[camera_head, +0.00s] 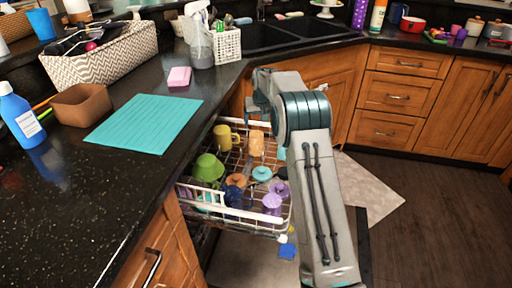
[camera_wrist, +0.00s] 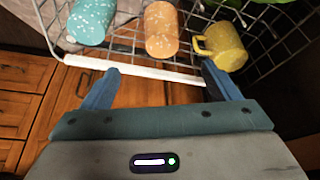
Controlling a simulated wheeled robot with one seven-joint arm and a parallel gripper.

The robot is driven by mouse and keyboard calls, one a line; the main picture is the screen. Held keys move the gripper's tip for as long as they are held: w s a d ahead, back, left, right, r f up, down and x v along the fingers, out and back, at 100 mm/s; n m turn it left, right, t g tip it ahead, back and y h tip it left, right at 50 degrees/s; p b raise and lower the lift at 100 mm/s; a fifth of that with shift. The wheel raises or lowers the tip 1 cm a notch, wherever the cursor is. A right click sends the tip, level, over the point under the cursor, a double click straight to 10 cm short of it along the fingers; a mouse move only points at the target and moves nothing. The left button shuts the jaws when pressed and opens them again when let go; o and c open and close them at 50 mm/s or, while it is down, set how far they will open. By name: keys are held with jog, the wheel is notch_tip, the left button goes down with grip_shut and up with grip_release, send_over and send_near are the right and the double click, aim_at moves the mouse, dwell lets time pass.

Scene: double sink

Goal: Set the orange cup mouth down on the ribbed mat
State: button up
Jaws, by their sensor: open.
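The orange cup is speckled and stands in the dish rack among other cups; it shows in the head view (camera_head: 256,143) and in the wrist view (camera_wrist: 161,30). I cannot tell for sure which way its mouth faces. The ribbed mat (camera_head: 145,123) is a flat teal sheet on the black counter, left of the rack, with nothing on it. My gripper (camera_wrist: 160,72) is open and empty. In the wrist view its fingers are spread near the rack's white rail, with the orange cup beyond the gap, apart from them.
The wire rack (camera_head: 240,229) is pulled out below the counter edge. A teal speckled cup (camera_wrist: 91,20) and a yellow mug (camera_wrist: 222,46) flank the orange cup. A brown box (camera_head: 82,105), pink sponge (camera_head: 179,77) and blue bottle (camera_head: 20,120) stand around the mat.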

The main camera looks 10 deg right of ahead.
aim_at(257, 135)
jog(key=x, duration=0.5)
jog(key=b+x, duration=0.1)
jog(key=x, duration=1)
jog(key=shift+w+a+b, duration=0.15)
jog(key=shift+w+b, duration=0.15)
jog(key=shift+c, duration=0.3)
jog(key=c, duration=1)
